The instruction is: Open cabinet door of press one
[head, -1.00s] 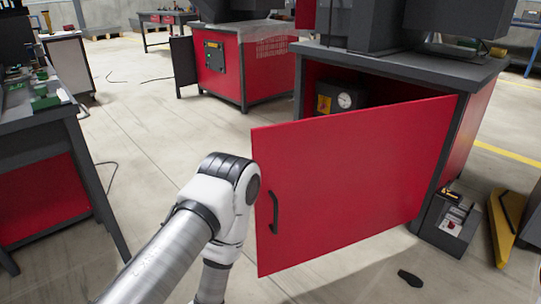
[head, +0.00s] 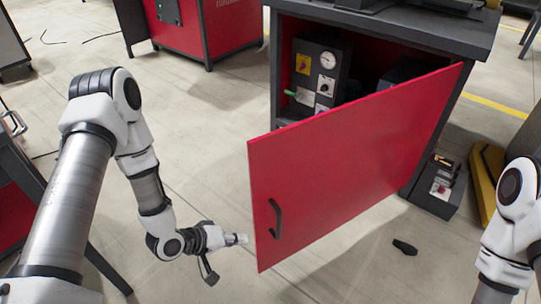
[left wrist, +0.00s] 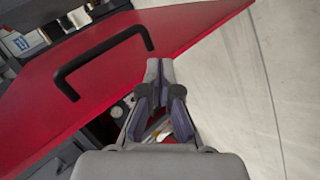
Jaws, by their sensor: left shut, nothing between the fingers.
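The red cabinet door (head: 345,170) of the press stands partly open, swung out to the left, with its hinge side at the right. Its black handle (head: 275,218) is near the free edge on the outer face. It also shows in the left wrist view, with the handle (left wrist: 100,60) at upper left. My left gripper (head: 242,239) is shut and empty, just left of the door's free edge and low down. In the left wrist view its closed fingertips (left wrist: 160,66) overlap the door edge; I cannot tell if they touch. My right gripper is out of view; only its arm shows at the right.
Inside the cabinet (head: 365,30) is a dark unit with a gauge (head: 320,72). A small dark box (head: 437,190) stands on the floor by the cabinet's right leg. A dark object (head: 405,247) lies on the floor right of the door. Floor left of the door is mostly clear.

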